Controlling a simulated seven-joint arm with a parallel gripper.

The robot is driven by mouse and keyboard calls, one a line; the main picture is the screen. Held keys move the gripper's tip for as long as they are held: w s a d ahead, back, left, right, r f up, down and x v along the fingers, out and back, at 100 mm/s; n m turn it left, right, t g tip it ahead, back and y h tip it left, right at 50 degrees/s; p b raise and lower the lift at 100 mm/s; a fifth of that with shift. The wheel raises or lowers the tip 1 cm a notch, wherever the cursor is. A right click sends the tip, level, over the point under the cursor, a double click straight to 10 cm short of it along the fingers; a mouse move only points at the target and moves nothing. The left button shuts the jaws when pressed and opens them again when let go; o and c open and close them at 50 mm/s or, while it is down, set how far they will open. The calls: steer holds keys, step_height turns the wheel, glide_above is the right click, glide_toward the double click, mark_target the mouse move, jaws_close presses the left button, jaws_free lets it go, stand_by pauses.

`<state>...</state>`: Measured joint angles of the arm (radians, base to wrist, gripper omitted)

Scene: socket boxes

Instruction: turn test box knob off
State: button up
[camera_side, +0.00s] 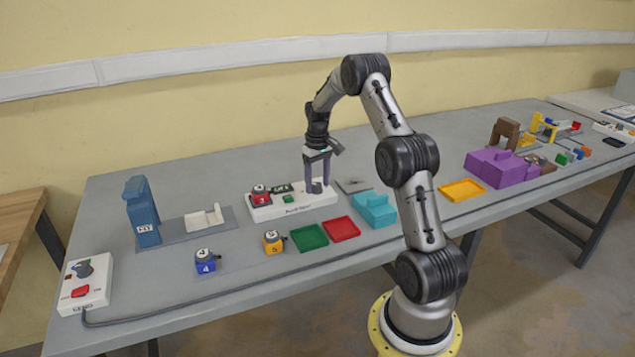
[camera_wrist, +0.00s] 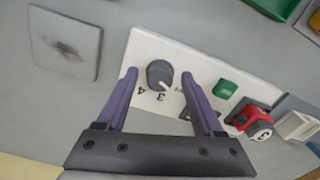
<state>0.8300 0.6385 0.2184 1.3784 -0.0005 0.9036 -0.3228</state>
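The white test box (camera_side: 293,208) sits mid-table and fills the middle of the wrist view (camera_wrist: 145,48). It carries a dark grey knob (camera_wrist: 160,74) with a white pointer toward the lower right. The marks 3 and 4 show beside the knob; other marks are hidden by my right finger. A green button (camera_wrist: 226,88) and a red block labelled 3 (camera_wrist: 255,122) are on the box too. My gripper (camera_wrist: 159,75) is open, pointing down at the knob end of the box. Its fingers appear on either side of the knob, with gaps visible.
Another white box (camera_side: 88,284) with a knob and red switch stands front left, with a cable along the table's front edge. Blue block 4 (camera_side: 205,262), yellow block 5 (camera_side: 273,242), a green tray (camera_side: 309,238), a red tray (camera_side: 341,229) and a teal block (camera_side: 376,210) lie nearby.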

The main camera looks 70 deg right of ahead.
mark_target(317, 185)
step_height(317, 185, up, 14)
stand_by(0.7)
steer(key=shift+f, duration=0.1)
